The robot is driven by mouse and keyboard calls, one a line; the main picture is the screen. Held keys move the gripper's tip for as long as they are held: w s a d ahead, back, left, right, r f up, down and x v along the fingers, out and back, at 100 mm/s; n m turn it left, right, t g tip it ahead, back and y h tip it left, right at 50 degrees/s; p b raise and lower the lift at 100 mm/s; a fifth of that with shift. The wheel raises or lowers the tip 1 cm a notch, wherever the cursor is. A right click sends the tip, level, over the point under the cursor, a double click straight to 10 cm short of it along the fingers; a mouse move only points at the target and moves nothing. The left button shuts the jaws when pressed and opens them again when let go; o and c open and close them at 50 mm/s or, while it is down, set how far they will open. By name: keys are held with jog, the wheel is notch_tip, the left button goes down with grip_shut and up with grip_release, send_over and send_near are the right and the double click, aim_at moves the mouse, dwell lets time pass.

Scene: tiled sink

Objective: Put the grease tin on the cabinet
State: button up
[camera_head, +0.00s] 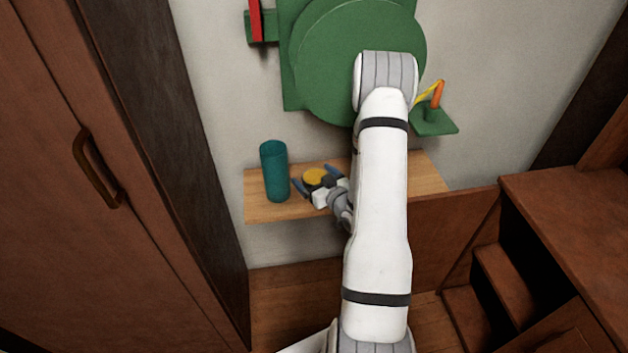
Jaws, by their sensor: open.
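A small round tin with a yellow top (315,176), which looks like the grease tin, sits on a light wooden wall shelf (430,180). My gripper (316,180) is at the shelf with its fingers apart, one on each side of the tin. I cannot tell whether the fingers touch it. The gripper and wrist hide the tin's near side. A brown wooden cabinet (580,210) stands at the right with a bare top. A tall brown cabinet (95,225) with a handle stands at the left. I cannot tell which one the task names.
A teal cylinder (274,172) stands on the shelf just left of my gripper. A large green disc (335,60) is on the wall above, with a green bracket (436,122) holding yellow and orange parts to its right. Open steps or drawers (505,285) are at lower right.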

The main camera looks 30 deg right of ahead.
jog(key=c, duration=1.4)
jog(key=shift+r, duration=0.1)
